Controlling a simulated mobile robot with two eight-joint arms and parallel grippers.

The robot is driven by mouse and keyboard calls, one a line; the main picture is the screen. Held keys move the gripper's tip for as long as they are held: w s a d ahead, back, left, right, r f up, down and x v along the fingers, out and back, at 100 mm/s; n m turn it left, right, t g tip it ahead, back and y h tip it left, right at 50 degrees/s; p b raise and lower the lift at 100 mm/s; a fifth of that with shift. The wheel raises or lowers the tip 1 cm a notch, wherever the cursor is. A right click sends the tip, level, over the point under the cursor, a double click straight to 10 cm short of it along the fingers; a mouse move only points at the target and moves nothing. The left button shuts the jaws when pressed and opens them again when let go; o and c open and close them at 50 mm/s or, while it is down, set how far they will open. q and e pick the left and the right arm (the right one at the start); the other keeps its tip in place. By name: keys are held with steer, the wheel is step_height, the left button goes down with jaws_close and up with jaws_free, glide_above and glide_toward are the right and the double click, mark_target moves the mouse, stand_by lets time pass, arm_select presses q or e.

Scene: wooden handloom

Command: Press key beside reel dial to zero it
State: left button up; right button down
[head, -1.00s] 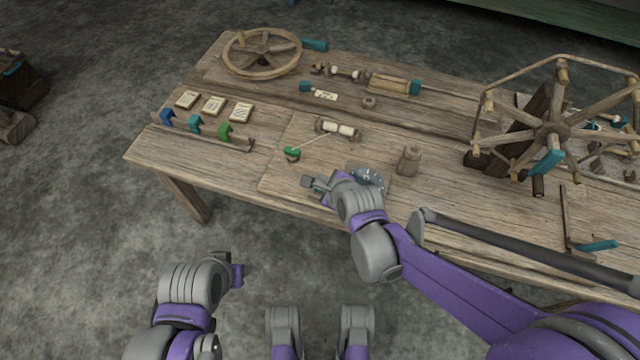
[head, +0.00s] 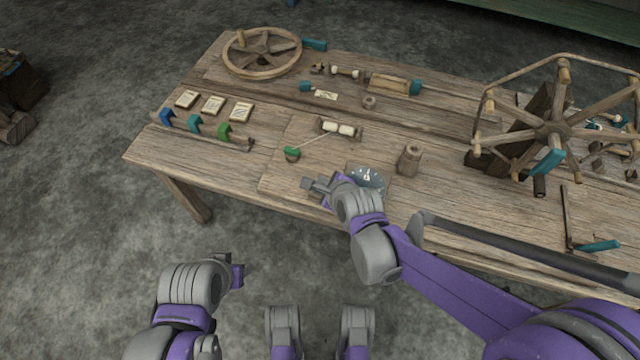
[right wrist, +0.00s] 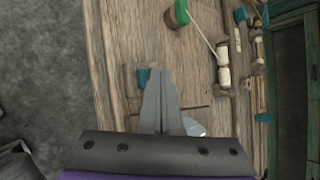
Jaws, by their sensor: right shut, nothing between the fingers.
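The reel dial (head: 369,176) is a dark round face with pale marks and a light needle, near the table's front edge. My right wrist partly covers it. Its pale edge also shows in the right wrist view (right wrist: 196,129) beside my fingers. A small teal key (right wrist: 142,77) on a wooden mount shows just beyond the fingertips in the right wrist view. My right gripper (head: 310,184) is shut and empty, low over the table left of the dial. I cannot tell whether it touches the key. My left gripper (head: 235,272) is off the table's front, its jaws unclear.
A green-handled piece (head: 291,153) with a thread to white spools (head: 338,128) lies behind my right gripper. A wooden block (head: 409,160) stands right of the dial. The large skein reel (head: 548,130) stands at the right. The front left tabletop is mostly clear.

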steer(key=shift+f+b, duration=0.35)
steer(key=shift+f, duration=0.25)
stand_by(0.4)
steer(key=shift+r, duration=0.1)
steer(key=shift+r+p, duration=0.9)
steer(key=shift+r, duration=0.15)
step_height(320, 180, up, 5)
steer(key=p, duration=0.4)
stand_by(0.4)
